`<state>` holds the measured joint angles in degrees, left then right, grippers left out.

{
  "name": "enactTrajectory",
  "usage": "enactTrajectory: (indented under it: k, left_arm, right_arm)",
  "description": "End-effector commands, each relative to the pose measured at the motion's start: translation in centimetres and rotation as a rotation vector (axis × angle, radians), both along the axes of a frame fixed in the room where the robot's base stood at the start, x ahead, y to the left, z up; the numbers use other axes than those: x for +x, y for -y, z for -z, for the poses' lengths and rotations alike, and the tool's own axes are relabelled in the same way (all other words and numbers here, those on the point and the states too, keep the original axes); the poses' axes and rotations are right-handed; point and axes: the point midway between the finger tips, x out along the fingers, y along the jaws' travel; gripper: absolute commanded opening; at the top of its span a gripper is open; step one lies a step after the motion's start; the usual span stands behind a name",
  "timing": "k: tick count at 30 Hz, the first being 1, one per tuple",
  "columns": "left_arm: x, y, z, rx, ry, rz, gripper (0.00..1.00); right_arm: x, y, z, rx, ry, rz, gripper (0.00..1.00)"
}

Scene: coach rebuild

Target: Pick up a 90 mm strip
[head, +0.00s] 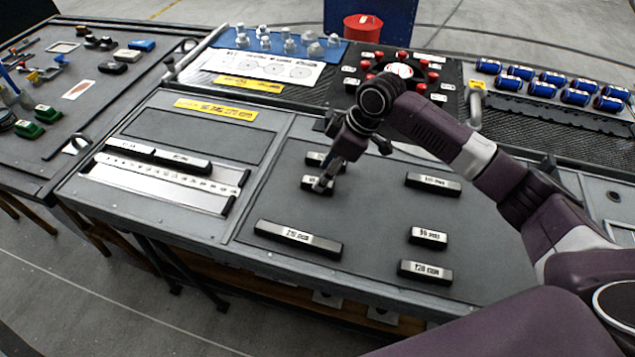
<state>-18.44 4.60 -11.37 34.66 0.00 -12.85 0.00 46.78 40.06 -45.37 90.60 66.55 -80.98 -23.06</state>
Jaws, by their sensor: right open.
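Several black strips with white labels lie on the grey bench panel. A short strip (310,182) lies directly under my right gripper (323,184); its label is partly covered and cannot be read fully. Another short strip (428,238) to the right has a label that seems to read 90 mm. My right gripper points down, open, with its fingertips at the first short strip; whether they touch it cannot be told. My left gripper is not in view.
Other strips lie close by: one (316,158) just behind the gripper, one (433,184) at the right, a 210 mm strip (298,239) and a 120 mm strip (425,273) in front. Two strips sit by a ruler (165,184) at the left.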

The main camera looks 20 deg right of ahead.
Motion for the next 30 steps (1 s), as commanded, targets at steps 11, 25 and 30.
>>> enactTrajectory:
  k: [11,25,30]
  left_arm:
    - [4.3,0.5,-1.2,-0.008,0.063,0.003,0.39]
    - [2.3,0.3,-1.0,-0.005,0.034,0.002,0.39]
    - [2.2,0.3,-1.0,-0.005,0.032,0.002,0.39]
  right_arm:
    - [0.7,-0.9,3.5,-0.001,-0.001,-0.001,0.42]
    - [0.7,-0.9,3.5,-0.001,-0.001,0.000,0.07]
    - [0.7,-0.9,3.5,-0.001,-0.001,0.000,0.00]
